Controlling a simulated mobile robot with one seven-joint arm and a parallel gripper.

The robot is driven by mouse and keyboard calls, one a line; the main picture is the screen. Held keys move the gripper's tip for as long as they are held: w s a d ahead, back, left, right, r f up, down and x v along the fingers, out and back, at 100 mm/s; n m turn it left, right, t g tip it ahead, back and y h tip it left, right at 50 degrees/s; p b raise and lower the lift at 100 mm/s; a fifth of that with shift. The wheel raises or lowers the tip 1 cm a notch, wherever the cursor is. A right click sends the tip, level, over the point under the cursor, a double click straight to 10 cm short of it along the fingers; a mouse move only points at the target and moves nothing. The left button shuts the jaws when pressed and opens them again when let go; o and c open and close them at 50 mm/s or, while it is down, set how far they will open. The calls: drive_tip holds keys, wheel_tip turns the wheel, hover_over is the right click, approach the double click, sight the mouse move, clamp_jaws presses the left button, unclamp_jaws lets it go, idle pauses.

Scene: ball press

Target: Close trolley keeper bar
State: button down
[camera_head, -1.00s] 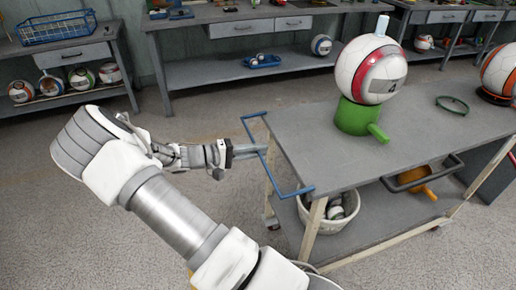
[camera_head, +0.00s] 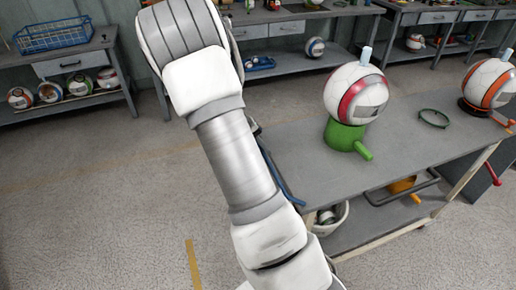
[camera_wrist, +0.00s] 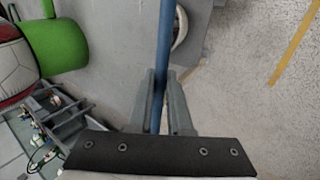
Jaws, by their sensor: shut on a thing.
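The trolley (camera_head: 410,150) stands at the right in the head view. Its blue keeper bar (camera_head: 284,180) runs along the trolley's left end, and my arm hides much of it. In the wrist view the blue bar (camera_wrist: 165,35) runs from the top edge down between the fingers of my gripper (camera_wrist: 161,88). My gripper is shut on the bar. In the head view my gripper is hidden behind my arm. I cannot tell how far the bar is from the trolley's end.
On the trolley top are a ball (camera_head: 356,92) on a green stand (camera_head: 343,136), a green ring (camera_head: 434,118) and an orange-striped ball (camera_head: 488,80). A white bucket (camera_head: 343,216) sits on the lower shelf. Workbenches line the back. Floor left of the trolley is clear.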

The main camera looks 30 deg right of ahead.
drive_tip(key=shift+s+d+r+t+y+p, duration=0.25)
drive_tip(key=shift+d+r+y+p, duration=0.15)
drive_tip(key=shift+d+y+p, duration=0.65)
drive_tip(key=shift+s+d+r+t+y+p, duration=0.2)
drive_tip(key=shift+d+r+t+y+p, duration=0.3)
drive_tip(key=shift+y+p, duration=0.55)
drive_tip(key=shift+s+d+r+t+y+p, duration=0.1)
drive_tip(key=shift+s+d+r+y+p, duration=0.15)
drive_tip(key=shift+d+y+p, duration=0.85)
drive_tip(key=shift+s+d+y, duration=0.1)
drive_tip(key=shift+d+y, duration=0.15)
drive_tip(key=shift+y, duration=0.65)
drive_tip(key=shift+f, duration=0.1)
drive_tip(key=c, duration=0.8)
unclamp_jaws()
drive_tip(key=shift+d, duration=0.1)
drive_tip(key=shift+c, duration=0.2)
drive_tip(key=shift+r, duration=0.2)
drive_tip(key=d+r, duration=0.1)
drive_tip(key=r, duration=0.7)
drive_tip(key=d+r, duration=0.2)
drive_tip(key=r, duration=0.6)
drive_tip(key=shift+s+d+r+p, duration=0.25)
drive_tip(key=shift+s+r+p, duration=0.1)
drive_tip(key=shift+s+p, duration=0.1)
